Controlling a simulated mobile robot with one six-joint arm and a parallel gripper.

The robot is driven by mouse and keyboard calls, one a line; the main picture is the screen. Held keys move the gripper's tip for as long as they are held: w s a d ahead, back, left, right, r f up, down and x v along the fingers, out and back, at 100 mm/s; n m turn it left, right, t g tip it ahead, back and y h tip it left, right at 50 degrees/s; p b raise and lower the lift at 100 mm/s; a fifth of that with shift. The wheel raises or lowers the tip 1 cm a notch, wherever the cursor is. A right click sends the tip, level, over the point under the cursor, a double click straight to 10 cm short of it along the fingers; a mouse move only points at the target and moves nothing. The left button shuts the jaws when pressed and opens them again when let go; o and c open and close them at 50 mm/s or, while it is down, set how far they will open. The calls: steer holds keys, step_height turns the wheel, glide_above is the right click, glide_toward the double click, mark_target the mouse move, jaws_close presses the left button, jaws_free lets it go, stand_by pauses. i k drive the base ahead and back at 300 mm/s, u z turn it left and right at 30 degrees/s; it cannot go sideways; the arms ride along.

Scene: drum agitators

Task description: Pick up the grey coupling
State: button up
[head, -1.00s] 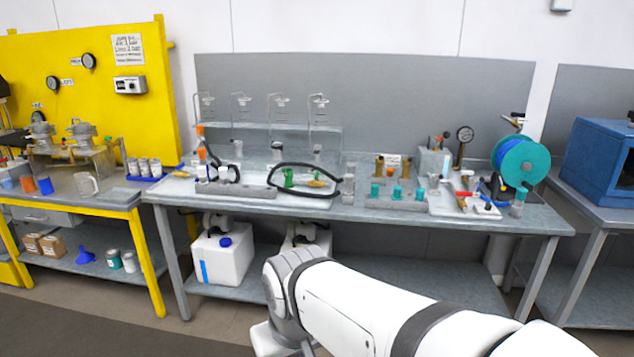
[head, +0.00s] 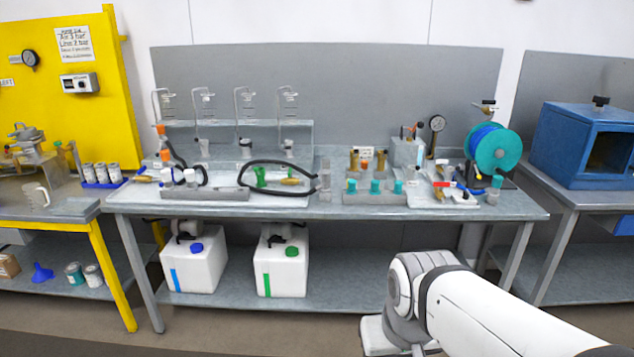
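I cannot single out the grey coupling for certain at this size. A small grey upright piece (head: 325,182) stands near the middle of the bench, at the right end of a black hose loop (head: 280,164). It may be the coupling. To its right, a grey block (head: 376,198) carries teal fittings (head: 375,187) along its top. My white arm shows at the lower right, in front of the bench. My gripper is not in view.
The grey workbench (head: 240,207) holds trays, brass fittings (head: 366,160), a gauge (head: 437,124) and a teal hose reel (head: 500,148). Two white canisters (head: 193,263) (head: 282,266) stand on its lower shelf. A blue box (head: 588,143) is at the right. Floor shows in front.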

mark_target(325, 174)
steer(key=z, duration=0.15)
steer(key=i, duration=0.75)
steer(key=z, duration=0.35)
steer(key=i, duration=1.95)
steer(key=u, duration=0.25)
